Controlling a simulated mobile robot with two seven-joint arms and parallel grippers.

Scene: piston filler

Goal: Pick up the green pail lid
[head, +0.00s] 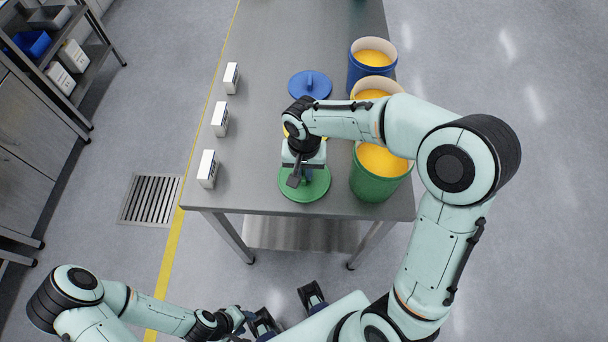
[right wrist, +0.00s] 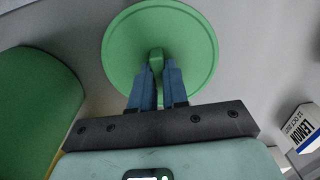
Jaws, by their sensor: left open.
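The green pail lid (head: 318,190) is a round disc near the front edge of the steel table. In the right wrist view the lid (right wrist: 190,35) faces the camera, with a small upright handle (right wrist: 156,55) at its middle. My right gripper (head: 299,178) is over the lid, covering part of it in the head view. In the right wrist view its blue fingers (right wrist: 158,72) are close on both sides of the handle and appear to grip it. I cannot tell whether the lid is clear of the table. My left gripper (head: 246,321) is open, low in front of the table.
A green pail (head: 377,188) with orange contents stands right of the lid. A cream-rimmed pail (head: 372,88) and a blue pail (head: 357,72) stand behind it. A blue lid (head: 310,86) lies farther back; a yellow lid is mostly hidden. Several white boxes (head: 207,169) line the left edge.

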